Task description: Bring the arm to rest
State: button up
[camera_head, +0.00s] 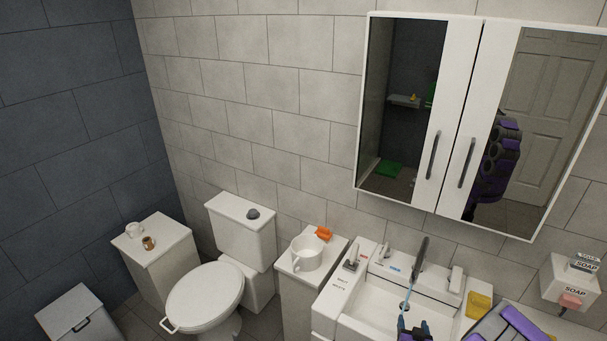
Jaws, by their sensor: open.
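My gripper (414,326) shows at the bottom edge, over the front of the white sink basin (365,327). Its two bluish fingertips stand apart, with nothing seen between them. The rest of it is cut off by the frame. A purple and grey part of my arm (512,326) shows at the bottom right, beside the sink.
A dark tap (420,258) rises behind the basin. A yellow sponge-like block (479,305) lies right of it. A soap dispenser (570,283) and mirrored cabinet (400,110) are on the wall.

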jog(key=w+a+r+n+g+y+b, duration=0.1)
jog(key=w+a+r+y, duration=0.1)
jog(key=a, duration=0.3)
jog(key=w+a+r+n+g+y+b, duration=0.2)
jog(key=a+r, duration=0.1)
jog(key=a, duration=0.2)
jog(key=s+a+r+n+g+y+b, duration=0.1)
jog(key=s+a+r+n+g+b, duration=0.1)
jog(key=s+a+r+g+b, duration=0.45)
jog(key=s+r, duration=0.3)
jog(key=s, duration=0.8)
jog(key=s+a+r+g+h+b, duration=0.1)
jog(key=s+a+r+g+b, duration=0.1)
jog(key=s, duration=1)
jog(key=s+a+r+m+g+b, duration=0.1)
jog(key=s+r, duration=0.5)
jog(key=s, duration=0.7)
jog(key=a+g+b, duration=0.1)
jog(key=a+g, duration=0.1)
jog(key=g, duration=0.1)
jog(key=shift+a, duration=0.2)
jog(key=shift+s, duration=0.3)
